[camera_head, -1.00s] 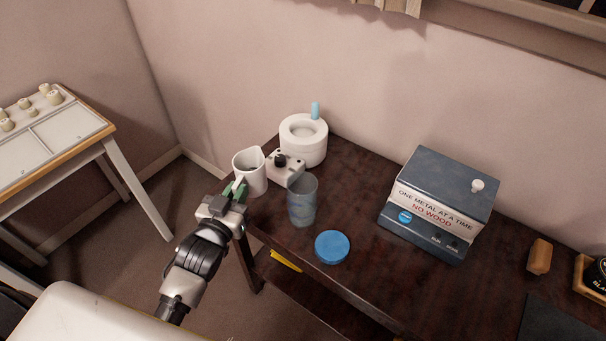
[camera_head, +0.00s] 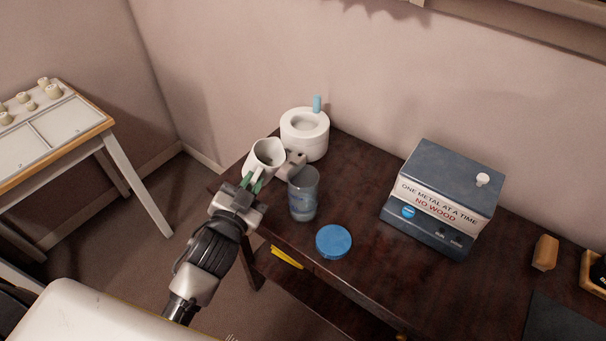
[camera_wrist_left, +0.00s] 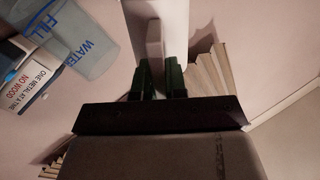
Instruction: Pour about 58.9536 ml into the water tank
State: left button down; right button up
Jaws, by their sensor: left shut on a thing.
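A white jug (camera_head: 262,163) is held by its handle in my left gripper (camera_head: 252,184), at the left end of the dark table. The jug leans to the right, with its mouth up and left of the tank's rim. No stream of water shows. The water tank (camera_head: 303,196) is a clear bluish cup standing open on the table. In the left wrist view, the tank (camera_wrist_left: 88,40) carries the words "WATER" and "FILL". The green fingers (camera_wrist_left: 160,78) are shut on the jug's handle (camera_wrist_left: 155,42), with the white jug body (camera_wrist_left: 174,25) behind. My right gripper is out of view.
A blue round lid (camera_head: 333,242) lies in front of the tank. A white round device (camera_head: 306,146) stands behind it. A dark blue box (camera_head: 445,195) marked "ONE METAL AT A TIME NO WOOD" stands to the right. A wooden block (camera_head: 545,252) lies farther right.

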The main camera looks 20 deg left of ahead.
aim_at(257, 178)
pick_arm(q)
jog(key=r+m, duration=0.1)
jog(key=d+r+m+p, duration=0.1)
jog(key=shift+d+r, duration=0.3)
jog(key=m, duration=0.1)
jog(key=m+b, duration=0.1)
jog(key=m, duration=0.1)
jog(key=shift+d+f, duration=0.15)
jog(key=shift+d, duration=0.2)
jog(key=shift+m, duration=0.3)
jog(key=shift+d+r+m+p, duration=0.15)
jog(key=shift+r+m+p, duration=0.3)
jog(key=shift+m, duration=0.55)
jog(key=shift+d+m, duration=0.1)
jog(key=shift+m, duration=0.2)
jog(key=shift+d+r+m, duration=0.15)
jog(key=shift+r+m, duration=0.1)
jog(key=shift+m, duration=0.15)
